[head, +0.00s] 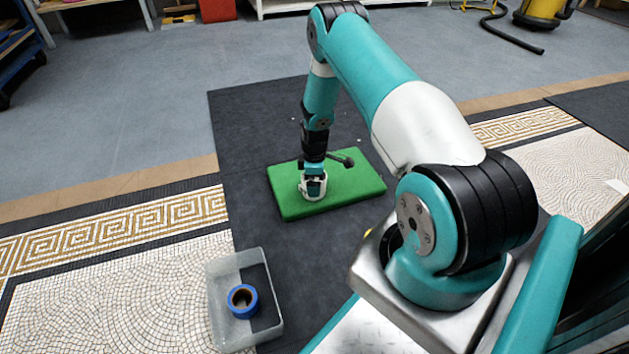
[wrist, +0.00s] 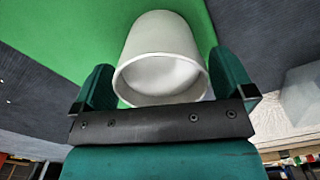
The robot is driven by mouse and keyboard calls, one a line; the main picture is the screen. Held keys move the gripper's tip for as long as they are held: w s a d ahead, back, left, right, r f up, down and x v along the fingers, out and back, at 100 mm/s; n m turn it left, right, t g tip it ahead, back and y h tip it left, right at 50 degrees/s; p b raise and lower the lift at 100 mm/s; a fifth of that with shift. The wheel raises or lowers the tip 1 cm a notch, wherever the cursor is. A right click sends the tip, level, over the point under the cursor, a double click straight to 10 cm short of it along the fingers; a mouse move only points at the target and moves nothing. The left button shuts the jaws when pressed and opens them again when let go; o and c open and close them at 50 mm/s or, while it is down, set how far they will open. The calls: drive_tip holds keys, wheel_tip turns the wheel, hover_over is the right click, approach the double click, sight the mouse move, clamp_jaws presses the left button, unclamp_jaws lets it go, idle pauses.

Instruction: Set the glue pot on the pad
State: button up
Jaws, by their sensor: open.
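The glue pot, a white open-topped cup, (head: 304,190) stands on the green pad (head: 355,185) near the pad's left front part. In the wrist view the glue pot (wrist: 165,45) shows its open rim toward the camera, with the green pad (wrist: 75,35) behind it. My gripper (head: 315,180) is down at the pot, pointing at the pad. In the wrist view its two teal fingers are spread, one on each side of the pot. Whether either finger touches the pot's wall I cannot tell. The pot's far side is partly hidden.
A translucent bin (head: 221,305) holding a blue ring-shaped roll (head: 242,301) stands at the front left. Dark mat (head: 250,125) surrounds the pad, with pale mosaic panels (head: 110,300) on both sides. The floor behind is mostly clear.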

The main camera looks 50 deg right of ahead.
wheel_tip(320, 180, up, 10)
drive_tip(key=p, duration=0.5)
drive_tip(key=a+r+m+t+y, duration=0.1)
drive_tip(key=a+r+y, duration=0.1)
drive_tip(key=a+r, duration=2.05)
drive_tip(key=s+a+r, duration=0.4)
drive_tip(key=s+r, duration=0.1)
drive_tip(key=s, duration=0.3)
drive_tip(key=s+a+r+y, duration=0.1)
drive_tip(key=s+a+r, duration=0.4)
drive_tip(key=s, duration=0.3)
drive_tip(key=s+a+r+g+y, duration=0.1)
drive_tip(key=s+a+r, duration=0.3)
drive_tip(key=s, duration=0.5)
drive_tip(key=shift+a+r, duration=0.3)
drive_tip(key=shift+r, duration=0.35)
